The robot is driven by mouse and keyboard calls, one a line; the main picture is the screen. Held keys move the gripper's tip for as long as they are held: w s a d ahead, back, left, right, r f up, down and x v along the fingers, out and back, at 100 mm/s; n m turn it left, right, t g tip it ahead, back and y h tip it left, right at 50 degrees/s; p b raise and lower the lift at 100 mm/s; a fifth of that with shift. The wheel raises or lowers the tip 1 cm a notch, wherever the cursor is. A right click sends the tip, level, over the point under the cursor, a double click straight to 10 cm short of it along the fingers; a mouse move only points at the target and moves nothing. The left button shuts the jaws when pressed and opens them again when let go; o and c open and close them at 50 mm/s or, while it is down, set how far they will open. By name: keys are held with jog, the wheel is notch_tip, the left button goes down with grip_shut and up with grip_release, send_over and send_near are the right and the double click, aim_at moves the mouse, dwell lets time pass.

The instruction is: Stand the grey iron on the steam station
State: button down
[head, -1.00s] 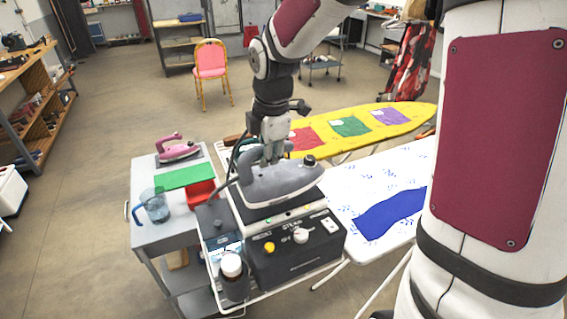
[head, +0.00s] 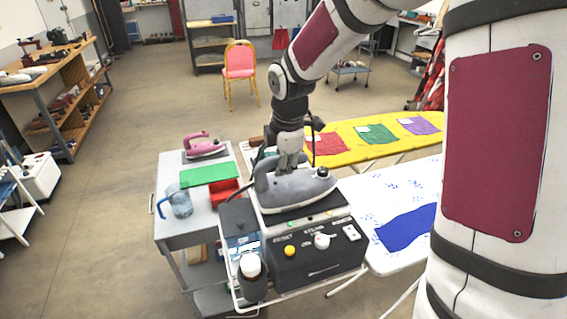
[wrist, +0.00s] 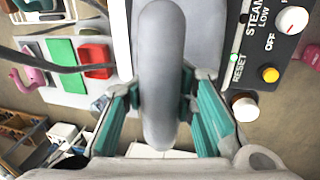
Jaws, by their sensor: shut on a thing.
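The grey iron (head: 300,190) is level over the plate on top of the black steam station (head: 305,262). Its sole is at or just above that plate; I cannot tell whether it touches. My gripper (head: 289,162) is shut on the iron's handle from above. In the wrist view the iron's rounded grey handle (wrist: 158,75) runs between the green-padded fingers of my gripper (wrist: 162,105). The station's panel (wrist: 272,45) with its knob and yellow button shows at the right there. The underside of the iron is hidden.
A grey cart (head: 180,228) on the left holds a pink iron (head: 204,146), green mat (head: 208,174), red tray (head: 225,190) and blue jug (head: 178,203). A bottle (head: 251,275) stands beside the station. A white ironing board (head: 365,195) and yellow board (head: 345,135) lie right and behind.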

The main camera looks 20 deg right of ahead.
jog(key=c, duration=1.3)
grip_release()
jog(key=shift+f, duration=0.15)
jog(key=v, duration=1.2)
jog(key=s+r+m+t, duration=0.1)
jog(key=s+r+m, duration=0.1)
jog(key=s+m, duration=0.7)
jog(key=s+r+m+t, duration=0.2)
jog(key=s+m, duration=0.7)
jog(key=s, duration=0.5)
jog(key=shift+s+r, duration=0.3)
jog(key=shift+r, duration=0.05)
